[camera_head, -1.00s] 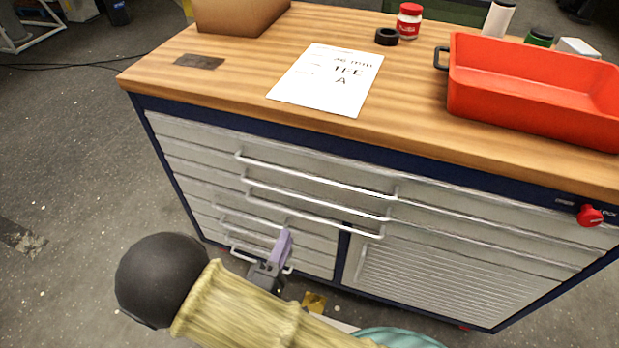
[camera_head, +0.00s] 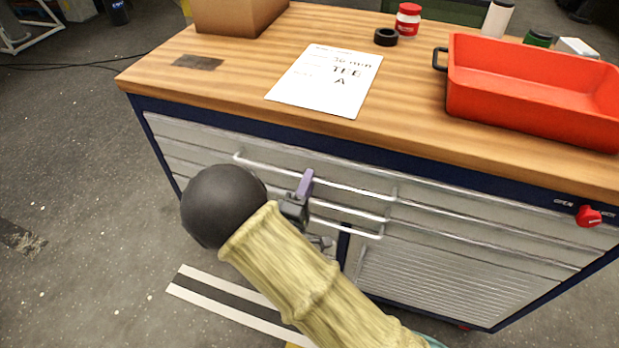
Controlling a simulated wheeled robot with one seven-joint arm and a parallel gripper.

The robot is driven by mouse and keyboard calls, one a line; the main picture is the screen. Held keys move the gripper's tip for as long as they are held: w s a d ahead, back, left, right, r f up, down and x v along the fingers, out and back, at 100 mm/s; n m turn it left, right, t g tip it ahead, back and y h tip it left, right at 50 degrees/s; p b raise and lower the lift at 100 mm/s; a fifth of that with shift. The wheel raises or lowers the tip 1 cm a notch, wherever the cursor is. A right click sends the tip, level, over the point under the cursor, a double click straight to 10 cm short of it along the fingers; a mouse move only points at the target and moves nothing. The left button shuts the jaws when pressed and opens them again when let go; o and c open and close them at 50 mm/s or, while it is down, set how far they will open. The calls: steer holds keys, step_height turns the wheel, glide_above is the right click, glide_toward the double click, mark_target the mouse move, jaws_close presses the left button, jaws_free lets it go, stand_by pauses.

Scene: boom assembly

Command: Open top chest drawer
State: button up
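The chest (camera_head: 460,282) has a wooden top, a dark blue frame and grey drawers. Its top drawer (camera_head: 205,137) is shut, with a long light metal handle bar (camera_head: 345,185) across its front. More drawers with similar bars sit below it. My gripper (camera_head: 304,190) is in front of the upper drawers, with one purple finger upright close to the top handle. I cannot tell whether it touches the handle. The other finger and the gap between them are hidden by my arm's black ball-shaped joint and yellow link, which also cover the left parts of the lower drawers.
On the top are a red tray (camera_head: 530,92), a paper sheet (camera_head: 325,80), a cardboard box (camera_head: 238,15), a black ring (camera_head: 386,37) and a red-and-white jar (camera_head: 408,18). A red knob (camera_head: 588,216) juts from the right front. Floor at the left is open.

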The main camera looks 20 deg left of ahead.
steer(key=shift+x, duration=0.8)
jaws_close()
